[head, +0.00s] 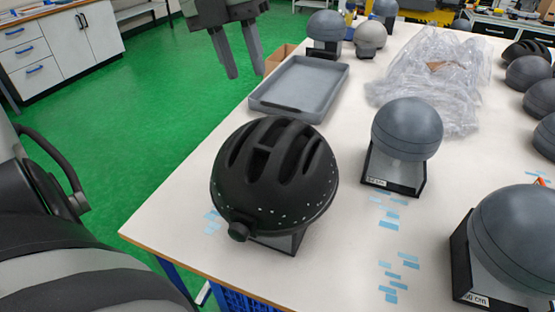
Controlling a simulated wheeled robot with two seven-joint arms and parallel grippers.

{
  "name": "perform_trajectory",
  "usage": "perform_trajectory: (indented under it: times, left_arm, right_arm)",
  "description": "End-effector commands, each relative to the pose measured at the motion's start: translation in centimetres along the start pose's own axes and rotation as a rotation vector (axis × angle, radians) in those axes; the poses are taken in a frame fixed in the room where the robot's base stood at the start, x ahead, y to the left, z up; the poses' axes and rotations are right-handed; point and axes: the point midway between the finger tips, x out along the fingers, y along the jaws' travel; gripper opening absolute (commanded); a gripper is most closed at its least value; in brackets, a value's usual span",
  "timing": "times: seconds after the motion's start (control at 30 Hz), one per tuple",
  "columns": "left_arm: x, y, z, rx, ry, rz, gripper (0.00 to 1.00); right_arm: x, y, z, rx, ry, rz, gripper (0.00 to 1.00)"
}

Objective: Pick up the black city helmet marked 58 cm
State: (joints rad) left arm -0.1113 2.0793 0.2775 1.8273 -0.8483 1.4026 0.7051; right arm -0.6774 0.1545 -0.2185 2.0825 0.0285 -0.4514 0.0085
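A black vented helmet (275,178) sits on a stand near the table's front left corner. It has long slots on top, a row of small pale dots along its lower edge and a round knob at the front. No 58 cm mark is readable on it, and the headform under it is hidden except for the grey base (283,242). My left gripper (245,74) is at the top of the head view, beyond the helmet and apart from it. Its two fingers are spread, with nothing between them. My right gripper is not in view.
A bare grey headform (407,128) on a labelled stand is right of the helmet; a larger one (520,235), labelled 60 cm, is at lower right. A grey tray (300,88), clear plastic wrap (435,75) and several more headforms lie farther back. Green floor is left of the table.

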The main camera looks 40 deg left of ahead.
Motion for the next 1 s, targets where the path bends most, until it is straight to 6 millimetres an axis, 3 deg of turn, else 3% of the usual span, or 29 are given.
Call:
perform_trajectory:
  times: [0.2, 0.47, 0.7, 1.0]
  left_arm:
    - [4.1, 0.0, 0.0, 0.000, 0.004, 0.000, 0.34]
    - [6.0, 0.0, 0.0, -0.001, 0.004, -0.002, 0.34]
    - [9.5, 0.2, 0.1, -0.001, 0.005, -0.001, 0.34]
    - [10.4, 0.1, 0.1, -0.001, 0.000, -0.003, 0.34]
  right_arm:
    - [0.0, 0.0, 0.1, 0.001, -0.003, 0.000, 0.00]
    - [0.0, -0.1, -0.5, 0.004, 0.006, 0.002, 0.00]
    - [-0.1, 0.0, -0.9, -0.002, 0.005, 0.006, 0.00]
    - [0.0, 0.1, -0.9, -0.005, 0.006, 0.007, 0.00]
